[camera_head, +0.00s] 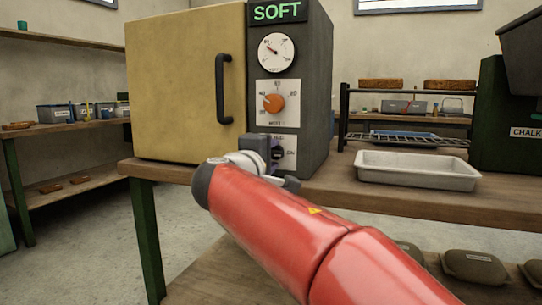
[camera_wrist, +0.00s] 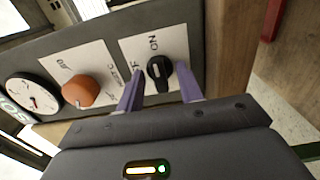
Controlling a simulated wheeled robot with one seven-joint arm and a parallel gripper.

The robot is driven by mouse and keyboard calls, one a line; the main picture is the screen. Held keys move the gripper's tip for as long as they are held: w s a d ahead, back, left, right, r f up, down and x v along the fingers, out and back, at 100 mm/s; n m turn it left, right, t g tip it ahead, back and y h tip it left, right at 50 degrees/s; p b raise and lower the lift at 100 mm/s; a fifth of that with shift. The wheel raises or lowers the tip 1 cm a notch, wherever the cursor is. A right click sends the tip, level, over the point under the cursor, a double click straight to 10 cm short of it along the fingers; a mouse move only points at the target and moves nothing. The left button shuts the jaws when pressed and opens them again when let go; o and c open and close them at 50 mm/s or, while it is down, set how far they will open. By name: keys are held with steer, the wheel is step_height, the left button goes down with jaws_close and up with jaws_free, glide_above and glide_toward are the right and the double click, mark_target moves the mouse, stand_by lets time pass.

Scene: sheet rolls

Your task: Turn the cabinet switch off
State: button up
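The cabinet (camera_head: 185,85) has a yellow door and a dark grey control side. Its switch is a black rotary knob (camera_wrist: 160,72) on a white plate, low on the panel; it also shows in the head view (camera_head: 278,154). In the wrist view, the knob's bar points roughly along the line to the ON label; the OFF label is partly hidden by a finger. My gripper (camera_wrist: 160,84) is open, with one purple finger on each side of the knob and visible gaps beside it. In the head view my gripper partly covers the switch plate.
Above the switch are an orange dial (camera_head: 273,103), a round gauge (camera_head: 276,52) and a lit SOFT display (camera_head: 277,11). A black door handle (camera_head: 222,89) stands out at the left. A white tray (camera_head: 416,171) and a wire rack (camera_head: 410,139) are on the bench at right.

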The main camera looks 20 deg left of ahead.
jaws_close()
steer(key=shift+n+p, duration=0.3)
steer(key=shift+n, duration=0.1)
steer(key=shift+n+p, duration=6.55)
steer(key=shift+n, duration=1.75)
